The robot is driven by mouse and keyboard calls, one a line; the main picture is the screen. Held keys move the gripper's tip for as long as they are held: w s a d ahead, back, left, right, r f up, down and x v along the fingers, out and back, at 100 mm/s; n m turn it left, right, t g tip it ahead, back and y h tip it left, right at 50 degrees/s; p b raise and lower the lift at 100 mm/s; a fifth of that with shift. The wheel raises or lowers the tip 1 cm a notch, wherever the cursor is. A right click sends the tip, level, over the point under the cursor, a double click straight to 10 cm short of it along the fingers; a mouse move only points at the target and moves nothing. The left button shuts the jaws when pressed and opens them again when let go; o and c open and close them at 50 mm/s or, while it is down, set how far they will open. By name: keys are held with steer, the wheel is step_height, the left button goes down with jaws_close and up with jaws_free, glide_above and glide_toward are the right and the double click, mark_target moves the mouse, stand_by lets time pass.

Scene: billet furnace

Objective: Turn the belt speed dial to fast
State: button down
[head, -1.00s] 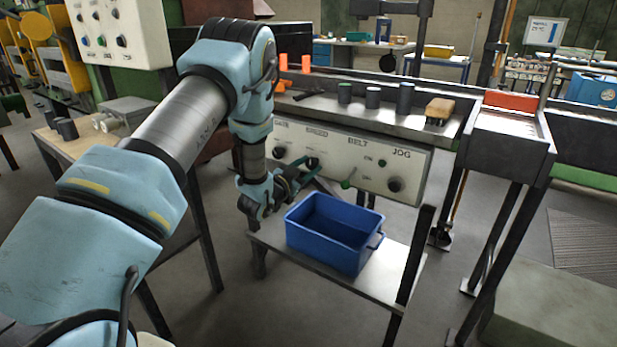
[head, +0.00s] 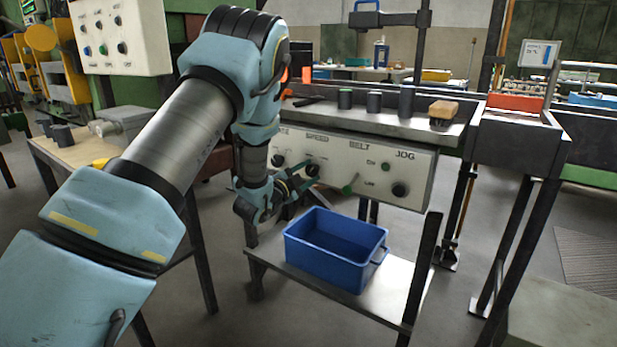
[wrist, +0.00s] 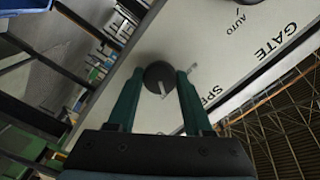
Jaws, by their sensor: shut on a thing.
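The speed dial (head: 312,170) is a round dark knob under the SPEED label on the pale control panel (head: 375,172). In the wrist view the dial (wrist: 157,75) sits between the two green fingers, and a pale pointer line shows on its face. My gripper (wrist: 160,78) is shut on the dial, one finger on each side. In the head view my gripper (head: 303,177) reaches the panel from the lower left and partly covers the dial. The scale marks around the dial are too small or hidden to read.
A blue bin (head: 325,262) stands on a low shelf below my gripper. A conveyor trough with dark cylinders (head: 374,102) runs above.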

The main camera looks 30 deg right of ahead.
stand_by(0.3)
steer(key=shift+c, duration=1.5)
jaws_free()
steer(key=b+v, duration=0.1)
steer(key=v, duration=1)
steer(key=shift+b, duration=0.3)
